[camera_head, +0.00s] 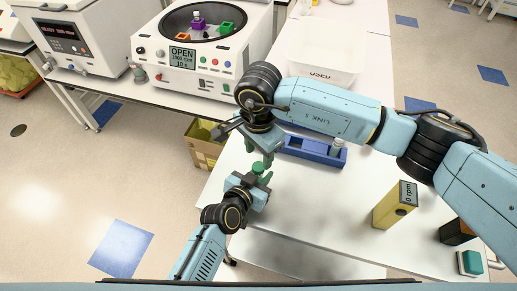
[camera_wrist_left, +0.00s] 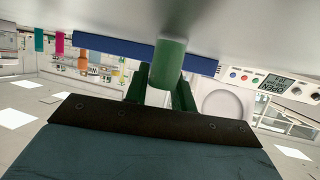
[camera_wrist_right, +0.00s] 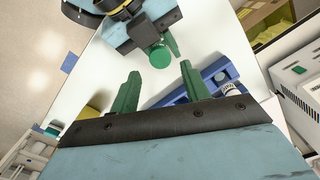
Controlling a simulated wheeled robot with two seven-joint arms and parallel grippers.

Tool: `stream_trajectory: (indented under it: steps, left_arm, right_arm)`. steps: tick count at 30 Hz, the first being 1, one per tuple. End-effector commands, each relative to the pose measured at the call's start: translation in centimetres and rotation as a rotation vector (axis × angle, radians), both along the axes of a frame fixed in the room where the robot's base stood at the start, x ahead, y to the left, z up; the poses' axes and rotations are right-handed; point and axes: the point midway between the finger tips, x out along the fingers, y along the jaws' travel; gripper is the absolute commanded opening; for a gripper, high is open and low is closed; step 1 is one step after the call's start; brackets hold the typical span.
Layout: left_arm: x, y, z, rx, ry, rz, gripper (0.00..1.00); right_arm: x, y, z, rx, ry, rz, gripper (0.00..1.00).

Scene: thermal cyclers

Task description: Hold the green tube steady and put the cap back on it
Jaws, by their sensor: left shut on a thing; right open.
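The green tube (camera_head: 258,168) is held upright over the table's near-left edge by my left gripper (camera_head: 254,181). The left wrist view shows the green tube body (camera_wrist_left: 169,62) between the green fingers. The right wrist view looks down on its round, solid green top (camera_wrist_right: 160,56), which looks like a cap in place. My right gripper (camera_head: 259,152) is open and empty just above the tube. In the right wrist view its fingers (camera_wrist_right: 160,88) stand apart, and the green top lies beyond their tips, not between them.
A blue rack (camera_head: 313,152) with a white-capped tube (camera_head: 338,144) stands right of the grippers. A yellow rpm box (camera_head: 394,207) stands at the right. An open centrifuge (camera_head: 190,60) and a white bin (camera_head: 322,58) are behind. The front middle of the table is clear.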

Motion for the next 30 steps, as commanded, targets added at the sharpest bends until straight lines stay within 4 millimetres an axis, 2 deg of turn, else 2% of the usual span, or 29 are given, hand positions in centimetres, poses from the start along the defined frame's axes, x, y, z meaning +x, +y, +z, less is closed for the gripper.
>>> stream_trajectory:
  steps: [9, 13, 25, 30]
  left_arm:
    - [0.0, 0.0, 0.0, 0.0, 0.0, 0.0, 0.0]
    - [0.0, 0.0, 0.0, 0.0, 0.0, 0.0, 0.0]
    - [0.0, 0.0, 0.0, 0.0, 0.0, 0.0, 0.0]
    - [0.0, 0.0, 0.0, 0.0, 0.0, 0.0, 0.0]
  right_arm:
    - [0.0, 0.1, 2.4, 0.002, -0.002, 0.379, 0.46]
    - [0.0, 0.1, 3.1, 0.001, -0.002, 0.491, 0.46]
    - [0.0, 0.1, 3.3, 0.001, -0.002, 0.536, 0.46]
    - [0.0, 0.1, 2.3, 0.001, 0.002, 0.534, 0.46]
